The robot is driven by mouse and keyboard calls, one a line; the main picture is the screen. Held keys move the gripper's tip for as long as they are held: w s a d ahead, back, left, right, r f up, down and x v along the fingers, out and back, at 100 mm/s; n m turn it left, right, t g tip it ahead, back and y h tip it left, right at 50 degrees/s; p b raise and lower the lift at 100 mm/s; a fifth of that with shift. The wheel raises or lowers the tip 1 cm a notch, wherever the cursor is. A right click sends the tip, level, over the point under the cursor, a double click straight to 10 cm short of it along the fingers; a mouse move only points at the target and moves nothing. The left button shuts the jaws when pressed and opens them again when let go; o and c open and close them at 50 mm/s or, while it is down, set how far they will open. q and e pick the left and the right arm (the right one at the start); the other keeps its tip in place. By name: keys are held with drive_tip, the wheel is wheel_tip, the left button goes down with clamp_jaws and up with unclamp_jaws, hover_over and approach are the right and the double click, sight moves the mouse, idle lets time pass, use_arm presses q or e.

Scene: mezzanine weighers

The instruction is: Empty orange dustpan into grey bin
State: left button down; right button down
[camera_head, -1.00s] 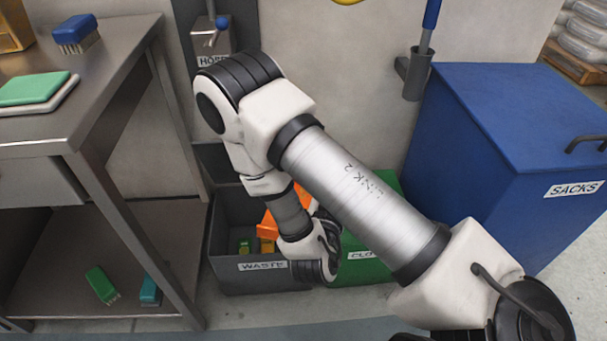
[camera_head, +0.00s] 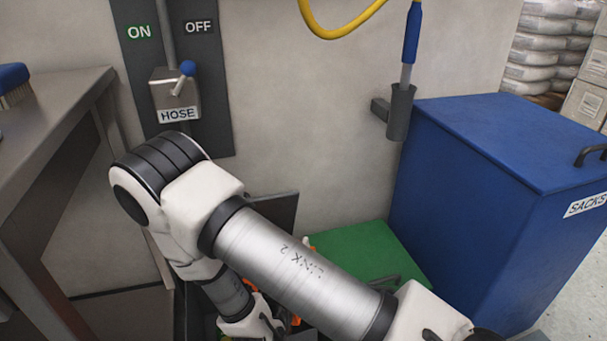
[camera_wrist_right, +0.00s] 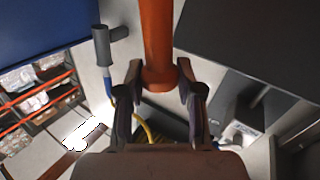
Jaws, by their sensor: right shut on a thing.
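In the head view my right arm reaches down over the grey waste bin (camera_head: 180,312), which is mostly hidden behind the arm and cut off by the lower edge. Only small orange bits of the dustpan (camera_head: 295,321) show beside my wrist. In the right wrist view my right gripper (camera_wrist_right: 158,76) is shut on the orange dustpan's handle (camera_wrist_right: 157,40), which runs between its fingers. The pan end and anything in it cannot be made out. My left gripper is not in view.
A green-lidded bin (camera_head: 365,258) stands right of the waste bin, with a large blue sacks bin (camera_head: 470,200) beyond. A steel table (camera_head: 60,130) is at left. A hose lever box (camera_head: 176,100) and a tool holder (camera_head: 400,112) are on the wall.

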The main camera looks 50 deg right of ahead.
drive_tip(key=w+a+n+p, duration=0.1)
drive_tip(key=w+a+n, duration=0.4)
drive_tip(key=w, duration=0.4)
drive_tip(key=w+a+n+p, duration=0.1)
drive_tip(key=w+a+n, duration=0.3)
drive_tip(key=w+n, duration=0.3)
drive_tip(key=shift+w+a, duration=0.35)
drive_tip(key=shift+w, duration=0.5)
